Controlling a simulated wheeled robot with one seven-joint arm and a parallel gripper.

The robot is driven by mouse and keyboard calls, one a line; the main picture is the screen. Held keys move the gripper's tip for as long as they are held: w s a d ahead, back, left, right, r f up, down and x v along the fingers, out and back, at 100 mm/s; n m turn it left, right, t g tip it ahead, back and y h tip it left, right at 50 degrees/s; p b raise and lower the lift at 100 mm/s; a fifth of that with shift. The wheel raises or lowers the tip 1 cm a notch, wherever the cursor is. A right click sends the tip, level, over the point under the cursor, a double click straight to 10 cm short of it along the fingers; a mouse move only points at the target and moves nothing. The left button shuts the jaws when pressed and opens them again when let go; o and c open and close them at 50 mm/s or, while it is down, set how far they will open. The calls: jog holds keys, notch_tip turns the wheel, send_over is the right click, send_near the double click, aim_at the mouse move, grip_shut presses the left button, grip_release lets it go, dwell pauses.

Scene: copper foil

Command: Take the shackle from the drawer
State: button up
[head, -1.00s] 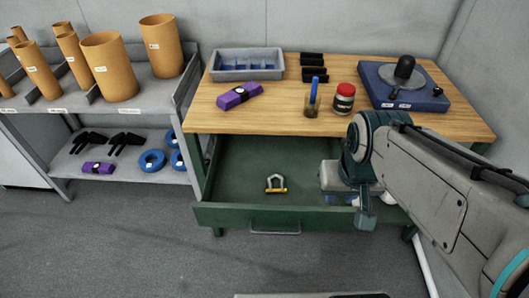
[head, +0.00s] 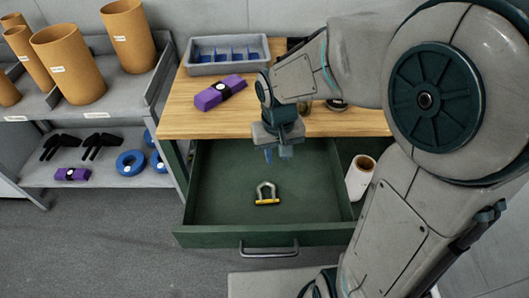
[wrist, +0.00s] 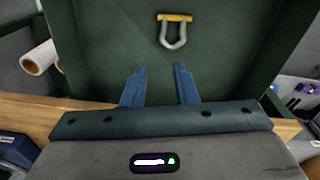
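The shackle (head: 267,193), a grey metal bow with a yellow pin, lies on the floor of the open green drawer (head: 225,215). In the wrist view the shackle (wrist: 175,30) is beyond my fingertips, roughly centred between them and apart from them. My gripper (head: 278,155) points down over the back part of the drawer, above and behind the shackle. In the wrist view its two blue fingers (wrist: 160,70) are spread with nothing between them.
The wooden bench top (head: 180,115) carries a grey bin (head: 228,68) and a purple block (head: 220,92). A white roll (head: 358,180) is right of the drawer. The shelf on the left holds cardboard tubes (head: 70,65) and blue rings (head: 130,163). The drawer holds only the shackle in view.

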send_over(260, 192)
notch_tip(260, 192, down, 4)
jog(key=shift+n+g+y, duration=0.3)
jog(key=shift+g, duration=0.1)
jog(key=f, duration=0.3)
jog(key=f+b, duration=0.1)
jog(key=f, duration=0.5)
jog(key=shift+w+a+f, duration=0.15)
jog(key=shift+w, duration=0.1)
jog(key=f, duration=0.3)
jog(key=f+b, duration=0.1)
jog(key=f, duration=0.1)
jog(key=shift+s+f, duration=0.1)
jog(key=shift+s, duration=0.2)
grip_shut()
